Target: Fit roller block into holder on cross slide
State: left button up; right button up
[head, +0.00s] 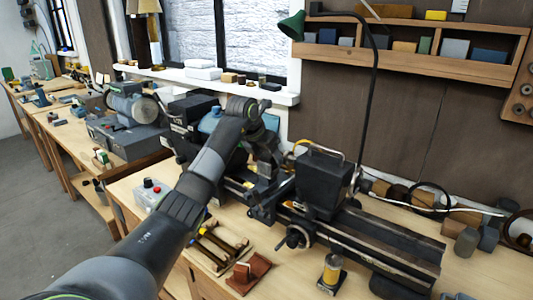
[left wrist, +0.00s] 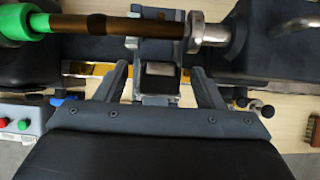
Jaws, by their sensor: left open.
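My left gripper (left wrist: 162,80) is open over the lathe's cross slide in the left wrist view, one finger on each side of a dark-topped block (left wrist: 159,69). I see a gap between each finger and the block. The block stands in a grey metal mount (left wrist: 155,28) on the cross slide. I cannot tell whether it is the roller block or part of the holder, nor how deep it sits. A dark brown bar (left wrist: 110,27) crosses above the slide. In the head view my left gripper (head: 264,172) reaches down at the lathe, its fingertips hard to make out. My right gripper is not in view.
The lathe bed (head: 375,245) runs to the right. A dark box-shaped unit (head: 323,183) stands close right of my gripper. In front are a wooden tool rack (head: 222,258), a red-brown block (head: 249,272) and a brass cylinder (head: 331,270). A lamp arm (head: 374,100) rises behind.

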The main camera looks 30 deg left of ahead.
pick_arm(q)
jog(key=shift+s+r, duration=0.25)
jog(key=shift+r, duration=0.15)
jog(key=b+v, duration=0.1)
jog(key=v, duration=1.5)
jog(key=shift+s+r, duration=0.2)
